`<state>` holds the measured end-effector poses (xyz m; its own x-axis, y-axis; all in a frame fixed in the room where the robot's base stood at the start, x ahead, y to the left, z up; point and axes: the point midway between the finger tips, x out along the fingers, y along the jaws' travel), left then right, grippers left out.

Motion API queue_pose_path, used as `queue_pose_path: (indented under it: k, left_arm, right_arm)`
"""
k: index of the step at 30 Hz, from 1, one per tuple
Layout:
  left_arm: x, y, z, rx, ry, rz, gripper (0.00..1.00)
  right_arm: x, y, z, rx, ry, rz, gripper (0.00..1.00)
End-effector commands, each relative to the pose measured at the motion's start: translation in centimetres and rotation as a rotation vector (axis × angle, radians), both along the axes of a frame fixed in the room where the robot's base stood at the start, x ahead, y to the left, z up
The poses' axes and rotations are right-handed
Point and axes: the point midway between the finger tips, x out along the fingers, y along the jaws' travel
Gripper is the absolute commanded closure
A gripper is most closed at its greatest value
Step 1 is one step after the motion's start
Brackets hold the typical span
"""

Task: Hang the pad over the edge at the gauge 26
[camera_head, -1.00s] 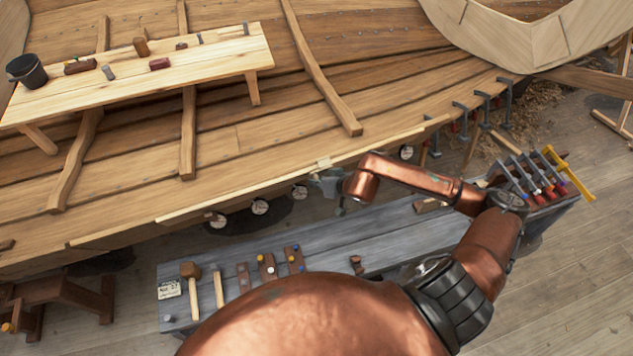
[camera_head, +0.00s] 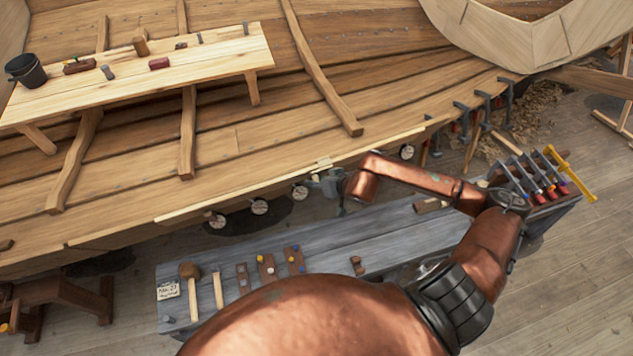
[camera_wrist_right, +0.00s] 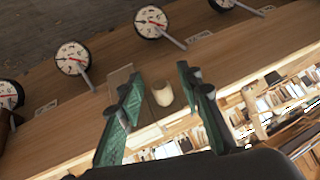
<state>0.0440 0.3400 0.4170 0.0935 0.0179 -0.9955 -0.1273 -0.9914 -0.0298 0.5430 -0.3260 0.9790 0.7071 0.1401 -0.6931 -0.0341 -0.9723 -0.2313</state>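A pale pad (camera_head: 322,163) sits on the edge of the hull's top plank, close to my right gripper (camera_head: 330,182). In the right wrist view, a cream rounded piece (camera_wrist_right: 163,93) and a grey-tan flat piece (camera_wrist_right: 147,112) lie at the plank edge between the fingers of my right gripper (camera_wrist_right: 163,103). The fingers stand apart, with a gap around the cream piece. My left gripper is not in view.
A grey bench (camera_head: 390,240) below the edge holds mallets, small blocks and clamps (camera_head: 540,178). A numbered card (camera_head: 168,289) lies at its left end. More clamps (camera_head: 485,108) grip the plank edge at the right. A wooden staging bench (camera_head: 190,68) stands inside the hull.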

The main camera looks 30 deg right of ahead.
Motion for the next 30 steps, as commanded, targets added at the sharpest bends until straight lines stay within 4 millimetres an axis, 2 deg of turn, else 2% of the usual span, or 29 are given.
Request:
queue_pose_path:
  k: [11,24,30]
  left_arm:
    - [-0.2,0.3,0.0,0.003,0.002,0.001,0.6]
    - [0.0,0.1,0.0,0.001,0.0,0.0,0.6]
    - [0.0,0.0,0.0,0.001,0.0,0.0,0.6]
  right_arm:
    - [-0.5,-0.2,0.5,-0.002,0.0,0.001,0.66]
    - [-6.5,-1.3,6.2,-0.006,0.001,0.003,0.66]
    - [-8.0,-1.7,7.8,-0.003,0.0,0.0,0.66]
